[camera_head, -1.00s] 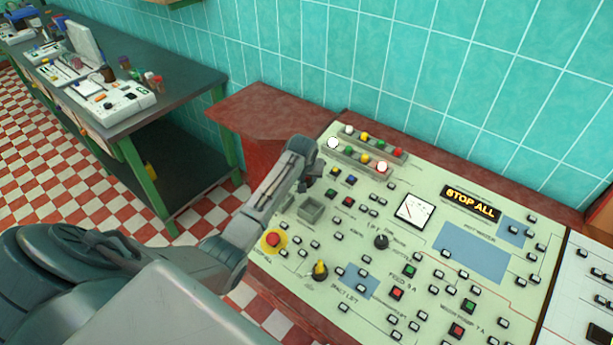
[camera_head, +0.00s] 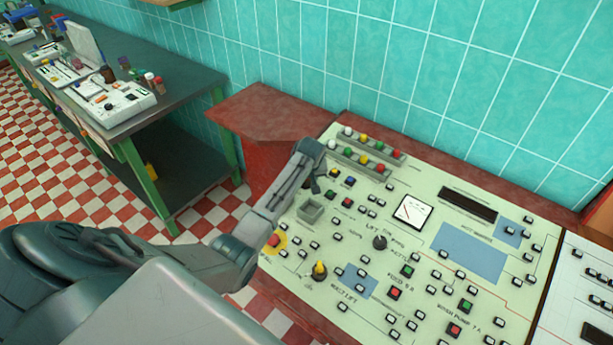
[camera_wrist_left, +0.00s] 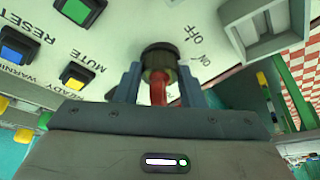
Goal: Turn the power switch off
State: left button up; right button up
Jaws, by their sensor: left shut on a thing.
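The power switch (camera_wrist_left: 157,90) shows in the left wrist view as a red lever on a dark round collar, beside printed ON and OFF labels. The two fingers of my left gripper (camera_wrist_left: 160,80) stand on either side of it and are shut on it. In the head view my left gripper (camera_head: 316,184) is at the far left part of the pale green control panel (camera_head: 345,235), and its wrist hides the switch. The display (camera_head: 468,204) on the panel is dark. My right gripper is not in view.
A grey open box (camera_head: 310,208) on the panel is close to my left gripper. A red stop button (camera_head: 274,240) on a yellow base sits under my forearm's edge. Buttons and knobs crowd the panel. A tiled wall (camera_head: 400,80) stands behind.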

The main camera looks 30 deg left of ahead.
pick_arm(q)
jog(key=shift+w+r+n+g+y, duration=0.15)
jog(key=shift+n+g+y, duration=0.2)
jog(key=shift+n, duration=0.85)
jog(key=shift+w+d+n+g+y, duration=0.1)
jog(key=shift+n+g+y, duration=0.25)
jog(key=shift+n, duration=1.35)
jog(key=o, duration=1)
jog(key=b+v, duration=0.3)
jog(key=v, duration=0.7)
jog(key=shift+d+r, duration=0.15)
jog(key=shift+r, duration=0.15)
